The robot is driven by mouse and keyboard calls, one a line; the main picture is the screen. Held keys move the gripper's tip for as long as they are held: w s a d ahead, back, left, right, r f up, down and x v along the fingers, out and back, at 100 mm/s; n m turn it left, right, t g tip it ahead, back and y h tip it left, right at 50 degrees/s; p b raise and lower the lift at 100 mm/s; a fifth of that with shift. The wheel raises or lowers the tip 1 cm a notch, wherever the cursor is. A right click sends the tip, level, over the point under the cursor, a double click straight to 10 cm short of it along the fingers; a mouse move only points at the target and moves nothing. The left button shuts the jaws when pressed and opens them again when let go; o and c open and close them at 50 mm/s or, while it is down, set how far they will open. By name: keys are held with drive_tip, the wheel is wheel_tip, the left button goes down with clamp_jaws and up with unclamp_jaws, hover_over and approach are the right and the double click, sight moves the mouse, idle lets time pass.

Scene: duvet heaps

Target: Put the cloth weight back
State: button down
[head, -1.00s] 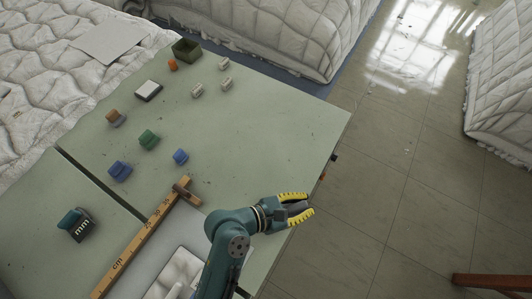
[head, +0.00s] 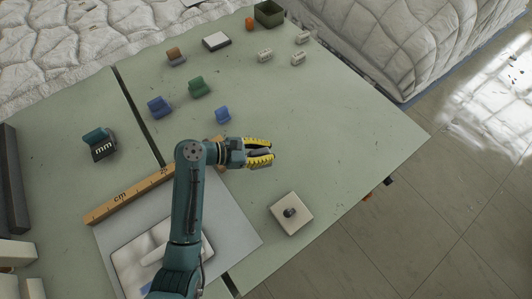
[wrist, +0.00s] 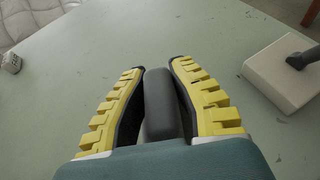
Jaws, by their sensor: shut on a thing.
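My gripper (head: 272,153) is above the green table, with its yellow-ribbed fingers pointing right. In the wrist view, the fingers (wrist: 157,66) are shut on a dark grey rounded piece (wrist: 160,105). How far this piece reaches below the fingers is hidden, and I cannot tell for sure that it is the cloth weight. A cream square block with a dark knob (head: 278,207) lies on the table below and right of my gripper. It also shows at the right of the wrist view (wrist: 280,80), apart from the fingers.
Blue (head: 222,115) and green (head: 199,88) blocks stand beyond my gripper. A wooden ruler (head: 125,200) and a grey sheet (head: 238,238) lie partly behind my arm. A dark green open box (head: 269,17) stands at the back. The table's right part is clear.

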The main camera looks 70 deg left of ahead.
wheel_tip(320, 180, down, 4)
drive_tip(key=shift+a+f+b, duration=0.1)
drive_tip(key=shift+f+b, duration=0.1)
drive_tip(key=shift+b, duration=0.4)
drive_tip(key=shift+w, duration=0.1)
drive_tip(key=shift+f, duration=0.1)
drive_tip(key=c, duration=1.1)
unclamp_jaws()
drive_tip(key=shift+f, duration=0.1)
drive_tip(key=shift+o, duration=0.2)
drive_tip(key=shift+r, duration=0.25)
drive_tip(key=p+v, duration=0.1)
drive_tip(key=v, duration=1.1)
drive_tip(key=shift+p, duration=0.4)
